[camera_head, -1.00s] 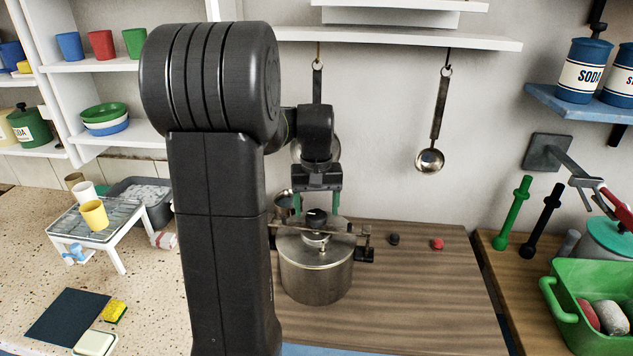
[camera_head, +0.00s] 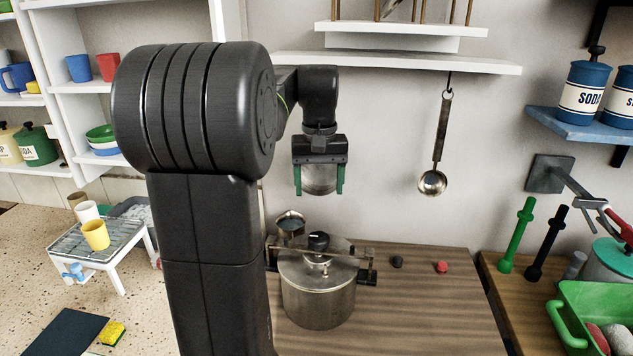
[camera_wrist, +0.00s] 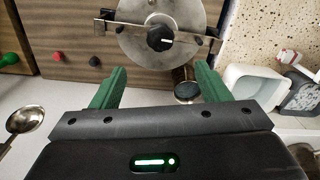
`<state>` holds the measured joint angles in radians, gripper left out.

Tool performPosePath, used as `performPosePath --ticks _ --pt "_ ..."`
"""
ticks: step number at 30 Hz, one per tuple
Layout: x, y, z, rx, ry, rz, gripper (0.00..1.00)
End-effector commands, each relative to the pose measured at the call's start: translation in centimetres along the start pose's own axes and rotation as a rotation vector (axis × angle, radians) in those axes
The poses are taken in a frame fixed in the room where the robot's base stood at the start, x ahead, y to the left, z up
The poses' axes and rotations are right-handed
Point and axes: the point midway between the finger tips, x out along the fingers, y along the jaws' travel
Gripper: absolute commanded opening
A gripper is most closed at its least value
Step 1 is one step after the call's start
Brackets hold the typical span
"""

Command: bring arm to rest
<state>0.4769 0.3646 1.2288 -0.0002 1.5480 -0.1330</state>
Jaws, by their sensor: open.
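My gripper (camera_head: 319,188) has green fingers spread apart, with nothing held between them. It hangs above and behind the metal pot (camera_head: 318,295) on the wooden counter, clear of it. The pot has a lid with a black knob (camera_head: 319,241) and a bar clamped across its top. In the wrist view, the lid (camera_wrist: 185,20) and its black knob lie beyond the open fingertips. Behind the fingers in the head view, part of a hanging ladle's round bowl shows. My arm hides the area left of the pot.
A ladle (camera_head: 433,183) hangs on the wall right of my gripper, under a white shelf (camera_head: 400,62). A small metal cup (camera_head: 290,222) stands behind the pot. Black and red knobs (camera_head: 442,266) lie to its right. A green basin (camera_head: 590,320) stands at the right.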

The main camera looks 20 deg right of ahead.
Motion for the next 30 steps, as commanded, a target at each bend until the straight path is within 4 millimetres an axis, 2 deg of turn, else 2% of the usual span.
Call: performPosePath --ticks 7,11,30 --pt "0.2 0.0 0.0 0.000 -0.001 0.000 0.69" --pt "1.2 0.0 0.0 0.000 -0.003 0.000 0.69" --pt "13.1 0.0 0.1 0.000 -0.005 -0.001 0.69"
